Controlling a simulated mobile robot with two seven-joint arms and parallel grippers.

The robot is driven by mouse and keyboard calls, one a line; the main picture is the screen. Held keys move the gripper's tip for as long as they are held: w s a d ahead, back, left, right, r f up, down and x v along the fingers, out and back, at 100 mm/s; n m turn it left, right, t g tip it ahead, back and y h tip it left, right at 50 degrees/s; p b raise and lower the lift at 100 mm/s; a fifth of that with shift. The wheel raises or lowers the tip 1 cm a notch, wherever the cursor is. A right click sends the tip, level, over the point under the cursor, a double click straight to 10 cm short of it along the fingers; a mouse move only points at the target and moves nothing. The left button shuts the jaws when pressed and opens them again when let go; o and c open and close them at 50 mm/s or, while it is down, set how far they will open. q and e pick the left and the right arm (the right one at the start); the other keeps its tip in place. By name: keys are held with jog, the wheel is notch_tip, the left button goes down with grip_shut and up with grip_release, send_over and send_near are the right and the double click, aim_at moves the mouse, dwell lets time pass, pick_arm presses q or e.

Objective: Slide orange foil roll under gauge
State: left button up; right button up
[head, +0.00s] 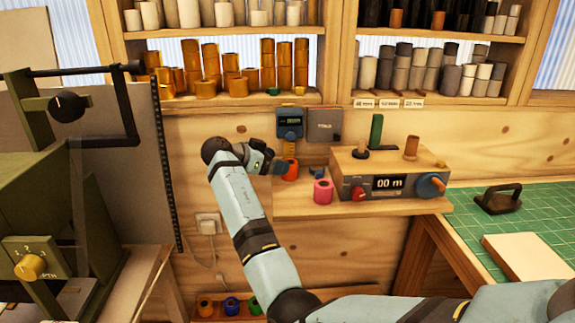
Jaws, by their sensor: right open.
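The orange foil roll (291,170) stands on the left end of the small wooden wall shelf. The gauge (290,121), a dark blue box with a small display, is mounted on the wall above it. The roll appears below the gauge; whether it is exactly centred I cannot tell. My right gripper (281,167) is open, just left of the orange roll and partly in front of it. Whether its fingers touch the roll is too small to tell. My left gripper is not in view.
A pink roll (323,191) stands right of the orange one, beside a wooden meter box (388,173) with knobs. Racks of gold rolls (268,66) are above. A green machine (60,190) fills the left. A cutting mat (465,232) lies at right.

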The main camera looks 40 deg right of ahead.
jog(key=v, duration=0.8)
jog(key=shift+s+a, duration=0.2)
jog(key=shift+a, duration=0.1)
jog(key=shift+r, duration=0.15)
